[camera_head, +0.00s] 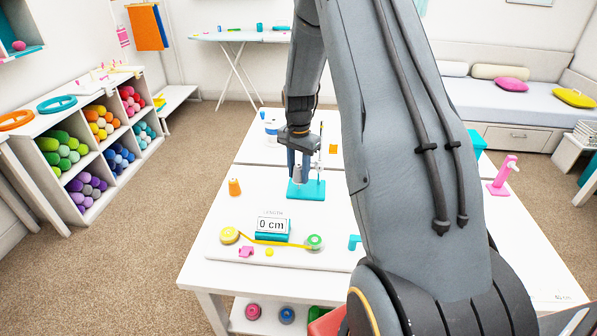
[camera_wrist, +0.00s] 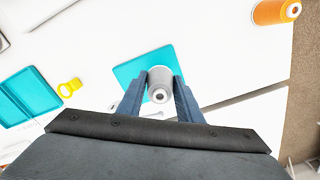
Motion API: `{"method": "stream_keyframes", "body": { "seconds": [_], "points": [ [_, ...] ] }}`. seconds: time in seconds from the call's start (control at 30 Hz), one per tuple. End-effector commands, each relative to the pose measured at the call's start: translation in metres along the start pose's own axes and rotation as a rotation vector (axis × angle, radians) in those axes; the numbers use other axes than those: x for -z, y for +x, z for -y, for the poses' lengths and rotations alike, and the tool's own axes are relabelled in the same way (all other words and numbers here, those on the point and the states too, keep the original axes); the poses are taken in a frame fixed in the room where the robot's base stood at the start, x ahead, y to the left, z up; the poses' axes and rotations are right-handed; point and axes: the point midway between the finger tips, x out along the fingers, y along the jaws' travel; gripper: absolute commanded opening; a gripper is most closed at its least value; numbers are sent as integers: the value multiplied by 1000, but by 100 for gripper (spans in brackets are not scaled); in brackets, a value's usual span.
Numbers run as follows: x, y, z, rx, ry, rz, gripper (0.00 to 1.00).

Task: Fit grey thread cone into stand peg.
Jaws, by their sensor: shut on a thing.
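The grey thread cone (camera_wrist: 160,76) is between the two fingers of my gripper (camera_wrist: 161,92) in the wrist view, its narrow end with the hole facing the camera. In the head view my gripper (camera_head: 299,168) is shut on it, pointing down, and the cone is mostly covered by the fingers. The stand has a teal base (camera_head: 314,192) on the white table, under and around the cone. A thin upright rod rises at its right. The base also shows behind the cone in the wrist view (camera_wrist: 128,70). I cannot tell whether the cone is around a peg.
An orange cone (camera_head: 234,187) stands left of the stand. A length display (camera_head: 272,226) and a yellow measuring tape (camera_head: 265,241) lie in front. My own arm hides much of the table's right side.

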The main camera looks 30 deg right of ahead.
Motion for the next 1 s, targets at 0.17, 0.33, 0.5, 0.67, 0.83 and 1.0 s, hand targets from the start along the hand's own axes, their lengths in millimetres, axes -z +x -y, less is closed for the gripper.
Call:
{"method": "stream_keyframes", "body": {
  "seconds": [0.17, 0.33, 0.5, 0.67, 0.83, 1.0],
  "points": [
    [0, 5, 0, 0, 0, 0, 11],
    [0, 8, 0, 0, 0, 0, 11],
    [0, 12, 0, 0, 0, 0, 11],
    [0, 16, 0, 0, 0, 0, 11],
    [0, 20, 0, 0, 0, 0, 11],
    [0, 24, 0, 0, 0, 0, 11]
  ]
}}
